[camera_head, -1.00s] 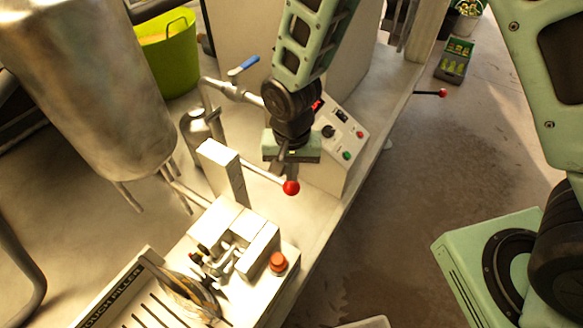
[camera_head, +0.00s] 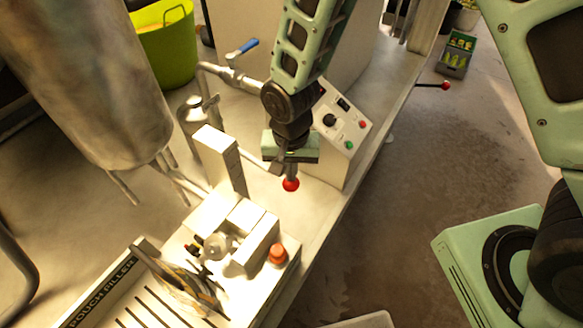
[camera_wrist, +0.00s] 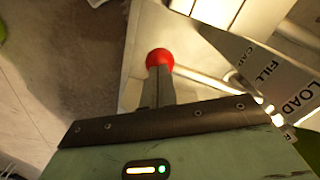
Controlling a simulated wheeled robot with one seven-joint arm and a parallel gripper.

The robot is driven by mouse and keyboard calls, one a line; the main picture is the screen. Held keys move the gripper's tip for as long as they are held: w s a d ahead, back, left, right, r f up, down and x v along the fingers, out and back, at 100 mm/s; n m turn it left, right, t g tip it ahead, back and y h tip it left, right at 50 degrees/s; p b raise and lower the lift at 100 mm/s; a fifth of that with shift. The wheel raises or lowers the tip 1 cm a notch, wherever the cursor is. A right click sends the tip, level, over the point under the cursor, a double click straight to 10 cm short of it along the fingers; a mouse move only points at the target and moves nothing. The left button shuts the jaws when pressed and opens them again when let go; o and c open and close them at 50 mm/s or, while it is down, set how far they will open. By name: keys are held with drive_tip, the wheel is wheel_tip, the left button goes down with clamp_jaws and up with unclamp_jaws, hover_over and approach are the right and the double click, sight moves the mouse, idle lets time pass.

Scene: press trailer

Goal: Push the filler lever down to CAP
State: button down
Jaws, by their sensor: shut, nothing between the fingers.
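The filler lever's red ball knob (camera_head: 291,184) shows just below my gripper (camera_head: 289,171) in the head view. In the wrist view the red knob (camera_wrist: 159,60) sits right at the tips of my gripper (camera_wrist: 158,78), and a thin pale rod runs from near it toward the label plate. My gripper is shut with nothing between its fingers. It looks very close to the knob, but I cannot tell whether they touch. The label plate (camera_wrist: 255,65) reads CAP, FILL and LOAD. The rod is mostly hidden in the head view.
The pouch filler (camera_head: 120,285) stands at lower left with an orange-red button (camera_head: 277,254). An upright pale post (camera_head: 222,160) is left of the knob. A control box (camera_head: 338,135) stands behind right. A steel tank (camera_head: 95,85) hangs at left. Open floor lies right.

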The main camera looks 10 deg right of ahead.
drive_tip(key=shift+w+a+f+b, duration=0.15)
drive_tip(key=shift+f+b, duration=0.4)
drive_tip(key=shift+f, duration=0.3)
drive_tip(key=shift+w+a+f+b, duration=0.15)
drive_tip(key=shift+f+b, duration=0.4)
drive_tip(key=shift+f, duration=0.3)
drive_tip(key=shift+r, duration=0.1)
wheel_tip(320, 180, up, 10)
drive_tip(key=p, duration=0.7)
